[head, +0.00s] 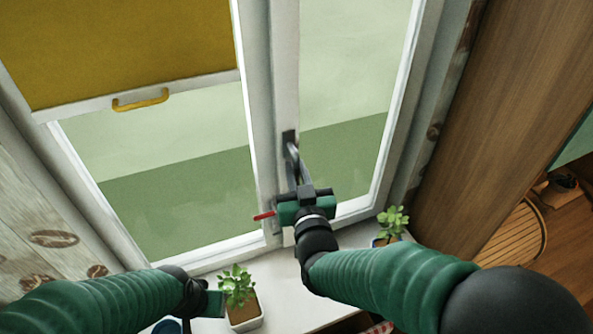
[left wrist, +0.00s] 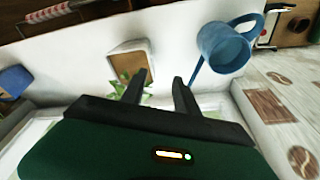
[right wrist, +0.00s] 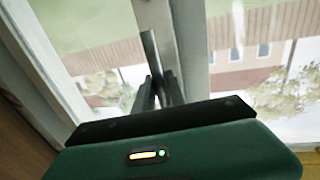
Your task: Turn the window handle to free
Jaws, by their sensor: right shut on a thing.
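The window handle (head: 292,153) is a grey lever on a dark base plate on the pale post between the panes. It points down along the post, slightly tilted. My right gripper (head: 301,183) is at its lower end, shut on it. The right wrist view shows the grey handle (right wrist: 150,50) running down between the fingertips (right wrist: 158,84), which partly hide its end. My left gripper (head: 214,302) is low over the sill, away from the handle. In the left wrist view its fingers (left wrist: 157,84) are apart with nothing between them.
A potted plant (head: 238,290) stands on the sill beside my left gripper, another plant (head: 391,222) right of my right arm. A blue watering can (left wrist: 222,48) shows in the left wrist view. A red piece (head: 264,216) sticks out left of my right gripper. A yellow blind (head: 115,45) covers the upper left pane.

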